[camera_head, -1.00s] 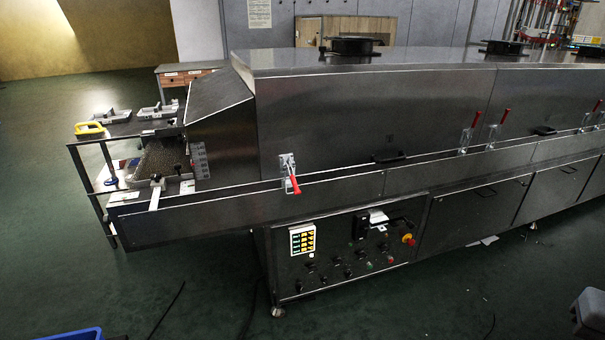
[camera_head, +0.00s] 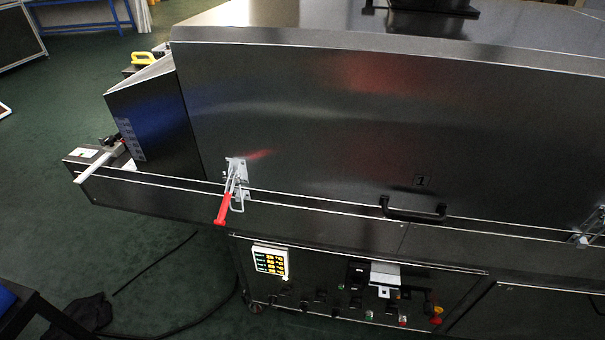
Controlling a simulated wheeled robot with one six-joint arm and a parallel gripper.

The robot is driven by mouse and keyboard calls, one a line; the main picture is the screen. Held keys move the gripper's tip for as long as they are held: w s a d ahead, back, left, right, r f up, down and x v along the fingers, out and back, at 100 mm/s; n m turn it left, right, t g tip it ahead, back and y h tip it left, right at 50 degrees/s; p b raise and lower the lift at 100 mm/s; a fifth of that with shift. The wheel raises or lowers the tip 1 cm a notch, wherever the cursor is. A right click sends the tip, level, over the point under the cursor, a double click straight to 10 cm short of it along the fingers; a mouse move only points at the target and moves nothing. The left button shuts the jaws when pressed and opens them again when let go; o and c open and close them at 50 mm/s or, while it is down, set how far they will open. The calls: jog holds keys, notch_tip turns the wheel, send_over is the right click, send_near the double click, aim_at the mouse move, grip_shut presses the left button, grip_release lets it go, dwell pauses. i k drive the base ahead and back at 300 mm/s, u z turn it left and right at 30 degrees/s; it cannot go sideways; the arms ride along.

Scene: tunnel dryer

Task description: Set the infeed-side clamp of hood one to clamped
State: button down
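Hood one (camera_head: 300,120) is the large dark metal hood marked "1", with a black handle (camera_head: 412,210) low on its front. Its infeed-side clamp (camera_head: 237,180) sits at the hood's lower left corner, on the seam with the lower rail. It has a bright metal plate and linkage, and its red handle (camera_head: 223,208) hangs down and slightly left, below the seam. Whether the clamp's hook is engaged is too small to tell. A second clamp (camera_head: 590,228) shows partly at the right edge; its handle is out of view. My gripper is not in view.
A control panel (camera_head: 340,290) with a small keypad (camera_head: 270,262) and several knobs lies below the rail. The infeed end (camera_head: 100,165) with a pale bar juts out at left. A dark cable lies on the green floor (camera_head: 60,220), lower left.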

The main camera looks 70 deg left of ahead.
aim_at(221, 221)
jog(key=i, duration=1.15)
jog(key=u, duration=3.8)
